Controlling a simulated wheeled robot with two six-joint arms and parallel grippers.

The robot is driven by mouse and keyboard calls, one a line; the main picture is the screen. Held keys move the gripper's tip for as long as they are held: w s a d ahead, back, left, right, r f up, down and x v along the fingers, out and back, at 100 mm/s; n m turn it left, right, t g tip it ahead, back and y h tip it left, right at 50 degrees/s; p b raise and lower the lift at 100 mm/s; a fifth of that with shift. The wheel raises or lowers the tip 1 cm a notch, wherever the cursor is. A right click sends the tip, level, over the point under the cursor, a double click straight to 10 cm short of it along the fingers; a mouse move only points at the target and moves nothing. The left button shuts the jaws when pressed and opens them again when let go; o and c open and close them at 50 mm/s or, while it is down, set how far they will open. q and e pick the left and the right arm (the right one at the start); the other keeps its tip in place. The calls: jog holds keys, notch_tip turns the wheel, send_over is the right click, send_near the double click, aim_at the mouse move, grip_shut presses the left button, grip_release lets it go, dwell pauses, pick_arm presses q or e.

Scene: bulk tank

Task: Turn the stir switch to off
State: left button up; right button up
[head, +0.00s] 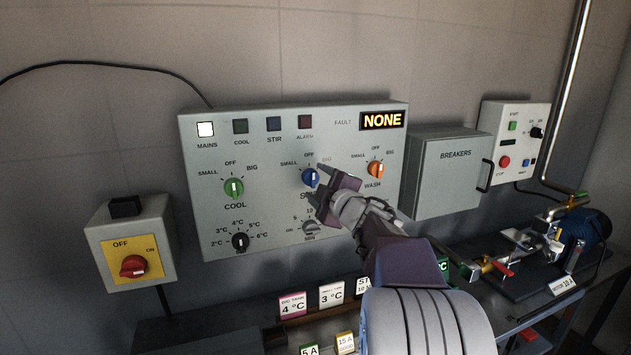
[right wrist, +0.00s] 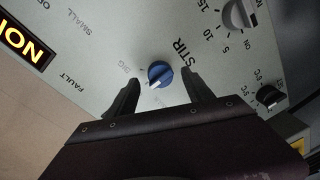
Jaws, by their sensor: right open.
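The stir switch (head: 310,176) is a blue round knob with a white mark, on the grey control panel, with SMALL, OFF and BIG around it. In the right wrist view the knob (right wrist: 160,72) sits between my spread fingers, with a gap visible on each side. My right gripper (head: 319,183) is open at the knob and partly covers BIG and the STIR label. The right gripper also shows in the wrist view (right wrist: 161,78). My left gripper is not in view.
A green COOL knob (head: 233,188) is left of the stir switch and an orange WASH knob (head: 376,169) is close on its right. A timer knob (head: 311,228) is below. The MAINS lamp (head: 205,129) is lit white. The display (head: 382,121) reads NONE.

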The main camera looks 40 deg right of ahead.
jog(key=v, duration=0.7)
jog(key=shift+p, duration=0.45)
jog(key=shift+s, duration=0.1)
